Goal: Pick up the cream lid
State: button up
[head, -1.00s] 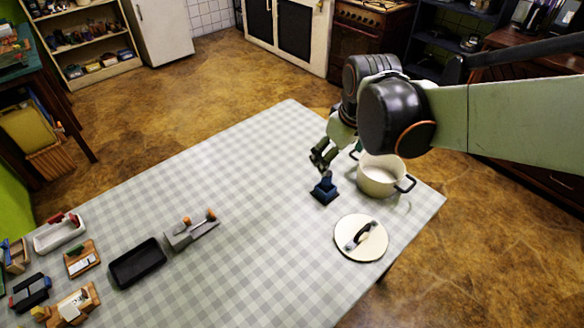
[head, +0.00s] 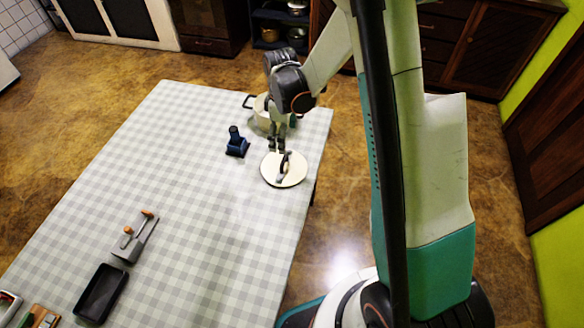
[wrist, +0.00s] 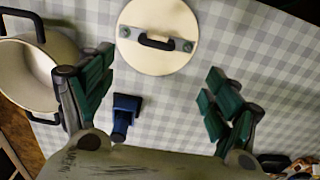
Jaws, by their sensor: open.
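The cream lid (head: 272,172) lies flat on the checked tablecloth near the table's right edge in the head view. It is a round disc with a black bar handle, and it also shows at the top middle of the wrist view (wrist: 152,62). My gripper (head: 277,146) is just behind the lid in the head view, above the table. In the wrist view my gripper (wrist: 158,92) has its green-padded fingers spread wide with nothing between them. The lid lies ahead of the fingers, apart from them.
The cream pot (head: 262,112) with black handles stands open behind the lid, close to my gripper. A small blue object (head: 236,145) stands left of the lid. A grey plane-like tool (head: 134,240) and a black tray (head: 101,293) lie farther left. The tablecloth between is clear.

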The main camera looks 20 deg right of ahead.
aim_at(284, 159)
notch_tip(284, 159, down, 9)
jog(key=shift+r+b, duration=0.15)
jog(key=shift+b, duration=0.9)
jog(key=f, duration=0.1)
jog(key=f+b, duration=0.1)
jog(key=f, duration=0.3)
jog(key=shift+w+b, duration=0.3)
jog(key=shift+b, duration=0.05)
jog(key=shift+c, duration=0.6)
jog(key=c, duration=1.4)
